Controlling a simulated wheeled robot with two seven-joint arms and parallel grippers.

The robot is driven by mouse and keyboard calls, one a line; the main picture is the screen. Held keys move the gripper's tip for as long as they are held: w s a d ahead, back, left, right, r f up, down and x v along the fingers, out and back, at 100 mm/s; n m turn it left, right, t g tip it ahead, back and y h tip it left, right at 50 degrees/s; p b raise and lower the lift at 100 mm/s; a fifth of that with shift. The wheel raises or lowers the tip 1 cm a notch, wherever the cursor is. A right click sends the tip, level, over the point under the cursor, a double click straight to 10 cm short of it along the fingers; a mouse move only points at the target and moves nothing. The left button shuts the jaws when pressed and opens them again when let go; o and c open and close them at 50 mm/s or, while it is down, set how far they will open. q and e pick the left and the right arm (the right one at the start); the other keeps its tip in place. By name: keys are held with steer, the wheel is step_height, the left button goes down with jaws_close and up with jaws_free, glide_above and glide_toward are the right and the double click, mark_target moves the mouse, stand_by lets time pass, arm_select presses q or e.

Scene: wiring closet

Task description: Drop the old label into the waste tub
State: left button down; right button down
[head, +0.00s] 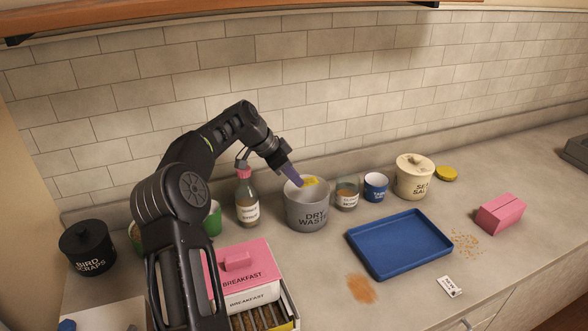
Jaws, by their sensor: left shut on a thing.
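The fingertips partly hide the tub's opening. My right gripper is not in view.
A bottle (247,198) stands left of the tub; a glass jar (346,194) and blue cup (375,186) stand right. A blue tray (400,243), pink block (500,213) and white card (449,286) lie right. A pink-lidded BREAKFAST box (244,268) is in front.

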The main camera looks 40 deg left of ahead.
mark_target(294, 188)
arm_select(q)
steer(key=shift+f+b, duration=1.15)
steer(key=shift+f, duration=1.1)
steer(key=c, duration=1.3)
jaws_free()
steer(key=shift+o, duration=0.2)
steer(key=p+v, duration=0.2)
steer(key=v, duration=0.6)
steer(key=shift+s, duration=0.1)
